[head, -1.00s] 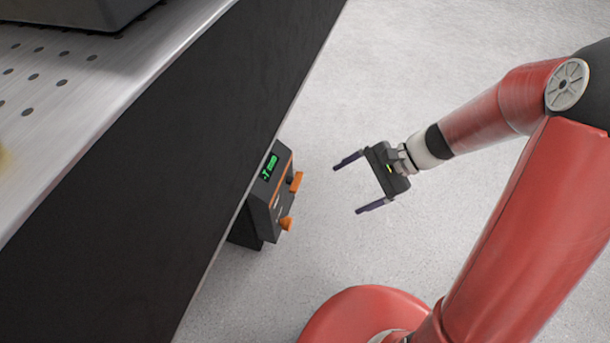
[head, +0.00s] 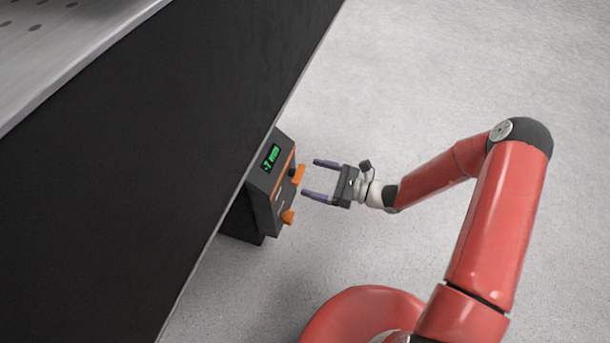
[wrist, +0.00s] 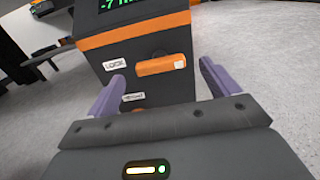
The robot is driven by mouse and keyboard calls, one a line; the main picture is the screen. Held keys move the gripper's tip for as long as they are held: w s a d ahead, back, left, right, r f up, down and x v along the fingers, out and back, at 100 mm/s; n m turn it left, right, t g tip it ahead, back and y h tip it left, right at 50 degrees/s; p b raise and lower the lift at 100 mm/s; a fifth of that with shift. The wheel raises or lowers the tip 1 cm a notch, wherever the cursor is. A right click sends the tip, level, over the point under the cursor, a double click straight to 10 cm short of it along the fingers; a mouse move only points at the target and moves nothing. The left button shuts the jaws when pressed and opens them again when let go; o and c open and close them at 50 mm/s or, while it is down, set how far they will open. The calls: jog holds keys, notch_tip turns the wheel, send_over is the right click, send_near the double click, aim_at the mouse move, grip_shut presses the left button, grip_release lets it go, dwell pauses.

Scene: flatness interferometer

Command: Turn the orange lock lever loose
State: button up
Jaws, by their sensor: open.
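The orange lock lever (wrist: 161,66) lies roughly level on the front of a dark control box (wrist: 155,91), beside a white label reading LOCK (wrist: 114,64). In the head view the lever (head: 298,174) sticks out from the box (head: 262,196). My gripper (head: 308,178) is open, its two purple fingers pointing at the box, with the lever just ahead of them. In the wrist view the lever appears between the fingers of my gripper (wrist: 158,82). I see no contact; the exact gap is hard to tell.
An orange knob (head: 288,217) sits lower on the box. A green display (head: 271,158) is at its top. The box is mounted by the dark side of a table (head: 150,150) with a metal top (head: 75,50). The grey floor (head: 430,80) to the right is clear.

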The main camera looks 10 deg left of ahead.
aim_at(296, 174)
jog(key=a, duration=0.3)
jog(key=shift+w+a, duration=0.15)
jog(key=shift+a, duration=0.2)
jog(key=c, duration=1)
